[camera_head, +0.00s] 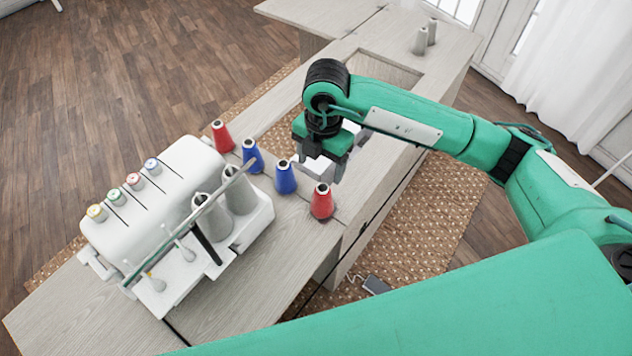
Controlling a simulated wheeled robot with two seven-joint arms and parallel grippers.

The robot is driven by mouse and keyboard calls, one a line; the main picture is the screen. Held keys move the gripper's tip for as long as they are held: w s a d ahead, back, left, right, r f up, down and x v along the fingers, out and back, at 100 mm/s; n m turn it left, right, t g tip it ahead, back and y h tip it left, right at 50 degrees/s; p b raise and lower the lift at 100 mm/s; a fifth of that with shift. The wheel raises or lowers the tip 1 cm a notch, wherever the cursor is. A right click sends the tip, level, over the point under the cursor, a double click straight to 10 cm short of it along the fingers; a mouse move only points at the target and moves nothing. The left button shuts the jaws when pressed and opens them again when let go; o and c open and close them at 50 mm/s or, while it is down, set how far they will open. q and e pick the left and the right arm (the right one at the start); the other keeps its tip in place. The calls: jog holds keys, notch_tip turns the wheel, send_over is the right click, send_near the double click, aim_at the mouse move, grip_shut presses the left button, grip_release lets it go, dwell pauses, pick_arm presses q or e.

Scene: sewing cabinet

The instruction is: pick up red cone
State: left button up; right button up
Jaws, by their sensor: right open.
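One red cone (322,203) stands upright near the front edge of the cabinet top (250,290). Another red cone (221,137) stands farther back on the left, behind the white machine. My right gripper (321,172) points down, open, just behind and above the nearer red cone. It is apart from that cone in the picture, and nothing shows held between its fingers. My left gripper is not in view.
Two blue cones, one (252,157) and another (285,178), stand between the red ones. A white serger (150,205) with small spools and grey cones fills the left. A white object, partly hidden, is behind my gripper. Grey cones (420,42) stand far back.

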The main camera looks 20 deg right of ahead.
send_over(322, 193)
jog(key=w, duration=0.1)
notch_tip(322, 193, down, 5)
jog(key=f, duration=0.1)
jog(key=f+p, duration=0.2)
jog(key=f, duration=0.1)
jog(key=shift+w+d, duration=0.25)
jog(key=shift+d, duration=0.1)
notch_tip(322, 193, down, 4)
jog(key=shift+r+p, duration=0.15)
jog(key=shift+p, duration=0.45)
jog(key=shift+f, duration=0.4)
jog(key=c, duration=0.8)
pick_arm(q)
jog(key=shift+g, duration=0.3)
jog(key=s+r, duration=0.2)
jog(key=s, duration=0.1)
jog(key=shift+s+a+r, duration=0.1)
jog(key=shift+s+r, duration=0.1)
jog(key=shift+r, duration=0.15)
pick_arm(e)
jog(key=shift+c, duration=1.4)
